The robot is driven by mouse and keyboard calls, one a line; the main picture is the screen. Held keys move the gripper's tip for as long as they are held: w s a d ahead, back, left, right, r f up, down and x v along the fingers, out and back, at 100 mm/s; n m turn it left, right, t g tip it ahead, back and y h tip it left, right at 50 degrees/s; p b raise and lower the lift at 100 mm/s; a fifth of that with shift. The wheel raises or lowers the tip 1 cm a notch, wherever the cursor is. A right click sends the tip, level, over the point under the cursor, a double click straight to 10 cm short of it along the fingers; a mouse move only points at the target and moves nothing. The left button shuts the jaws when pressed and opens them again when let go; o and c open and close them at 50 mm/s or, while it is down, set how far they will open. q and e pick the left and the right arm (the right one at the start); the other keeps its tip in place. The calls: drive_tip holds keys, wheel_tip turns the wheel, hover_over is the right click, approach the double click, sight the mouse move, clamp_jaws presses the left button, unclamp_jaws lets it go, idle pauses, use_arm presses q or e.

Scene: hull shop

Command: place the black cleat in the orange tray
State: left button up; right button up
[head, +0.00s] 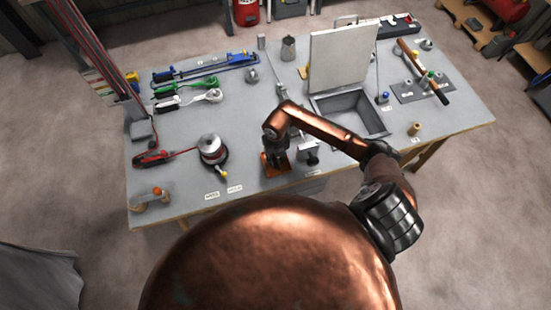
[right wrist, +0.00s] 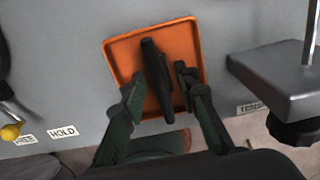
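The orange tray (right wrist: 188,35) lies flat on the grey bench and fills the middle of the right wrist view. In the head view the tray (head: 268,169) is near the bench's front edge, partly covered by my right gripper (head: 276,157). The black cleat (right wrist: 154,66) is long and narrow and appears to lie inside the tray, slightly slanted. My right gripper (right wrist: 158,85) is over the tray with one finger on each side of the cleat. Small gaps show between fingers and cleat, so it looks open. My left gripper is not in view.
A grey vise-like block (right wrist: 275,80) stands right of the tray. A wire spool (head: 211,148) is to its left. An open lidded bin (head: 350,110) is at right. Tools with blue and green handles (head: 200,84) lie behind. Labels are along the front edge.

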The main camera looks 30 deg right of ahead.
sight(275, 159)
drive_tip(key=shift+r, duration=0.3)
wheel_tip(275, 159, up, 12)
drive_tip(key=shift+b, duration=0.45)
drive_tip(key=shift+a+f, duration=0.1)
drive_tip(key=shift+f, duration=0.1)
